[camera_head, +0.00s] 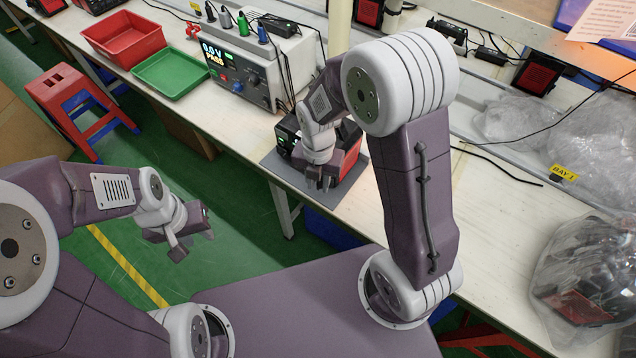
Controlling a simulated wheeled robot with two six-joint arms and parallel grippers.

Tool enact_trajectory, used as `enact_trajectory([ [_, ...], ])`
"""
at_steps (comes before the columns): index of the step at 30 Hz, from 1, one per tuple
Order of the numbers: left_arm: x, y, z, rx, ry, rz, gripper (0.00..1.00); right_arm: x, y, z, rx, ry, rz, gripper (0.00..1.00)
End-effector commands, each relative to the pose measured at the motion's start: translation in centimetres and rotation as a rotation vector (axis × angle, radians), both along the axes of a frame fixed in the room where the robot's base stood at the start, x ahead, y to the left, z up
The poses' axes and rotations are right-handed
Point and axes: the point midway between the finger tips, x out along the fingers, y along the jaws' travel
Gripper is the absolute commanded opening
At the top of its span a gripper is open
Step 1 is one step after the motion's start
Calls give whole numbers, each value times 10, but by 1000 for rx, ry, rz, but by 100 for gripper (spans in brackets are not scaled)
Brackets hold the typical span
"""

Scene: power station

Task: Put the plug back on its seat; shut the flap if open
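A black and red device (350,161) sits on a dark grey mat (332,200) near the table's front edge. My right gripper (322,184) points down at the front of this device and overlaps it in the picture. The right gripper and arm hide much of the device, so I cannot make out the plug, its seat or the flap. Whether the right fingers touch or hold anything is too small to tell. My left gripper (193,244) is open and empty over the green floor, in front of the table and apart from it.
A tester (246,64) with a lit display and several coloured plugs stands behind the mat. A red tray (123,37) and a green tray (170,72) lie left of it. Clear plastic bags (590,270) cover the table's right side. A red-blue stool (75,105) stands at left.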

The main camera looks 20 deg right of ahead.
Motion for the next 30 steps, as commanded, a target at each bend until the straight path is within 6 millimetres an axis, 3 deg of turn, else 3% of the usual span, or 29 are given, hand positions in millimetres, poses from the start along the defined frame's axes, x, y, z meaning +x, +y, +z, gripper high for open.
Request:
enact_trajectory([
  [7,0,0,0,0,0,1,33,0,0,-2,0,0,0,26],
  [8,0,0,0,0,0,1,33,0,0,-2,0,0,0,23],
  [10,0,0,0,0,0,1,33,0,0,-2,0,0,-1,4],
  [11,0,0,0,0,0,1,33,0,0,-2,0,0,0,0],
  [20,0,0,2,0,1,1,33,1,0,0,0,-1,-11,0],
  [25,0,0,22,0,0,1,33,10,0,4,-1,0,-203,0],
  [30,0,0,30,0,0,1,33,17,-1,1,0,-3,-366,0],
])
